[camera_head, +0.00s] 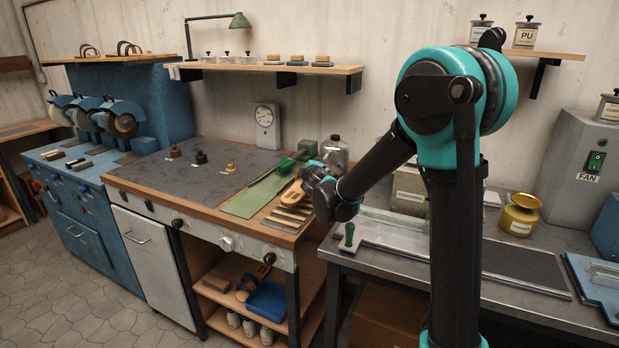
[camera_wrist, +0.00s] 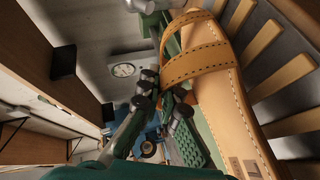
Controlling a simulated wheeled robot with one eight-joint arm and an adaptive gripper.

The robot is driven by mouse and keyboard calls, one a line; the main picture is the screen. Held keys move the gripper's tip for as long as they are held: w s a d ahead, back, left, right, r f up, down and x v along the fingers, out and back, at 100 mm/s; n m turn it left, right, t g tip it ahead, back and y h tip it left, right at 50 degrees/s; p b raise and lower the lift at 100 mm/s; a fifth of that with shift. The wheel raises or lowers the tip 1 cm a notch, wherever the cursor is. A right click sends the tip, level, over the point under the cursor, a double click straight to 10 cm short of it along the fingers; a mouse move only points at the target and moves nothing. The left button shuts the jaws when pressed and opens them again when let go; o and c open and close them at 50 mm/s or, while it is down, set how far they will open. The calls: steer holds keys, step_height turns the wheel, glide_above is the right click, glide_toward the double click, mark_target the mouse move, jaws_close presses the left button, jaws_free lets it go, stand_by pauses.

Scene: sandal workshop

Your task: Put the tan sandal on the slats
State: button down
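The tan sandal (camera_head: 295,196) is at the right end of the wooden bench, beside my gripper and tilted. In the wrist view the sandal (camera_wrist: 232,105) is close and large, with its stitched strap (camera_wrist: 200,62) just past my fingertips. The wooden slats (camera_head: 288,218) are at the bench's front right corner; in the wrist view they run along the right edge (camera_wrist: 285,75), beside the sandal. My gripper (camera_head: 318,185) is at the sandal, its two dark fingers (camera_wrist: 163,88) near the strap edge. I cannot tell whether they pinch the strap, or whether the sandal touches the slats.
A grey bottle (camera_head: 335,152) stands close behind my gripper. Small pots (camera_head: 200,157) stand on the grey bench top (camera_head: 180,180). A metal table (camera_head: 500,245) is to the right.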

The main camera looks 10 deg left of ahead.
steer(key=shift+f, duration=1.55)
steer(key=c, duration=1.7)
jaws_free()
steer(key=v, duration=1.2)
